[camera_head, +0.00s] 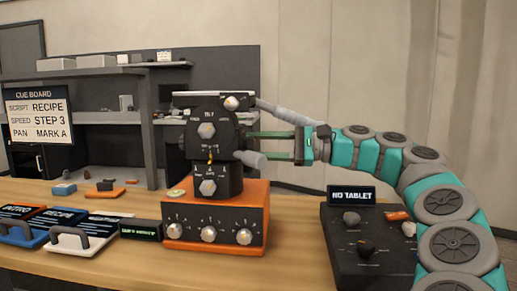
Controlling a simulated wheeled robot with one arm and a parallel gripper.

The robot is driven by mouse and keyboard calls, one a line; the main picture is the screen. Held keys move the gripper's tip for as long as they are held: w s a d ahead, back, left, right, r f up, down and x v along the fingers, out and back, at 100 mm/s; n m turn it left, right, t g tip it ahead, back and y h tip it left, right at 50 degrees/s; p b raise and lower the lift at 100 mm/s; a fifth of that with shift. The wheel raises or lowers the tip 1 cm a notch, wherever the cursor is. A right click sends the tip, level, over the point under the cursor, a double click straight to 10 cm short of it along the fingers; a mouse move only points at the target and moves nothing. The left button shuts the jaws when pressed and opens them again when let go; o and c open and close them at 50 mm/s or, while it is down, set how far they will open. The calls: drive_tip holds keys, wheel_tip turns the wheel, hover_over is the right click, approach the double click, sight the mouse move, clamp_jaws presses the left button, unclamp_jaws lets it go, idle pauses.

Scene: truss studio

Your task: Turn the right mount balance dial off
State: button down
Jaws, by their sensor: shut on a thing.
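A black camera mount head (210,145) stands on an orange control box (240,195) on the wooden table. Its front carries pale knobs, an upper one (207,130) and a lower one (208,187). My gripper (244,146) reaches in from the right, level, with two green fingers, one above the other. The fingertips are at the right side of the mount head. They are shut on the right mount balance dial there, which is small and mostly hidden, so its setting cannot be read. Grey handles lie just above and below the fingers.
The orange box has a row of dials on its front. A black console (365,255) with a NO TABLET sign (351,195) stands to the right, below my arm. Coloured slates (80,236) lie at left. A cue board (38,115) and grey shelves stand behind.

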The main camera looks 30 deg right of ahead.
drive_tip(key=shift+n+b, duration=1.5)
drive_tip(key=shift+n, duration=2.3)
drive_tip(key=c, duration=0.7)
unclamp_jaws()
drive_tip(key=shift+o, duration=0.2)
drive_tip(key=v, duration=0.7)
drive_tip(key=shift+s+d+p, duration=0.25)
drive_tip(key=shift+d+p, duration=0.05)
drive_tip(key=shift+d, duration=0.05)
